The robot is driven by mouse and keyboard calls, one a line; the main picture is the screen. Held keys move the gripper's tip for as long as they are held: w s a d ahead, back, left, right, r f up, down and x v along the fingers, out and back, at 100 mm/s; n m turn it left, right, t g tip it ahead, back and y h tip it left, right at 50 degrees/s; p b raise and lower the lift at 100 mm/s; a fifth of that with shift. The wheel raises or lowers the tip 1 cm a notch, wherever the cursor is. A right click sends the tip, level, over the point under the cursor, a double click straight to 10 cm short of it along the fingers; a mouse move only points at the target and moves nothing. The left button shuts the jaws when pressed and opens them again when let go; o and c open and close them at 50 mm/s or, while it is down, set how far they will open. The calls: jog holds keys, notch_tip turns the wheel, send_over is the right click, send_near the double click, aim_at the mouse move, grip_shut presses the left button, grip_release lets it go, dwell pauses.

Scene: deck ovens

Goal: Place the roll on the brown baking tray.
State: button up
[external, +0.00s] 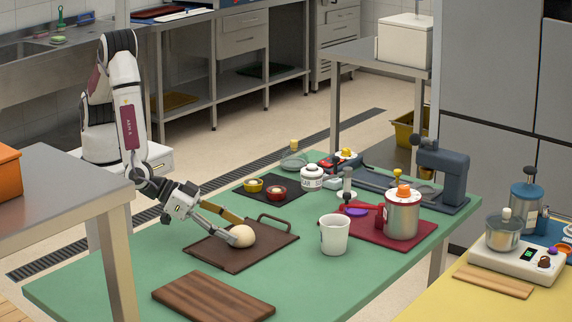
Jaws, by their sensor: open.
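The roll (242,236) is a round, pale bun. It appears to rest on the brown baking tray (272,243), a flat dark brown tray with a raised handle at its far right edge. My gripper (230,236) reaches down from the left, with its fingertips at the roll's left side. The gripper is open; whether a finger still touches the roll cannot be told. The roll hides part of the tray, and the far finger's tip is hard to make out.
A striped wooden board (213,297) lies in front of the tray. A white mug (334,234) stands to the right, and a red tray (418,235) holds a metal canister (402,216). Small bowls (276,193) sit behind on a dark mat. The green table (120,270) is bare at left.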

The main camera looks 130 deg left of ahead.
jog(key=v, duration=0.9)
jog(key=shift+w, duration=0.1)
dwell(0.4)
jog(key=shift+w+d+r+h, duration=0.2)
jog(key=shift+d+r+h, duration=0.1)
jog(key=shift+r, duration=0.25)
notch_tip(320, 180, up, 11)
jog(key=d+m+h, duration=0.2)
jog(key=d+h, duration=0.1)
jog(key=h, duration=0.3)
jog(key=s+a+r+m+h, duration=0.1)
jog(key=s+r+m+h, duration=0.2)
jog(key=s+r, duration=0.45)
jog(key=s+a+g+y, duration=0.1)
jog(key=s+a, duration=0.3)
jog(key=s, duration=0.4)
jog(key=s+a+m+g+y, duration=0.1)
jog(key=s+a+g, duration=0.1)
jog(key=s+a, duration=0.3)
jog(key=s+a+g+y, duration=0.1)
jog(key=s+a, duration=0.4)
jog(key=s, duration=0.8)
jog(key=shift+r+g, duration=0.2)
jog(key=shift+g, duration=0.2)
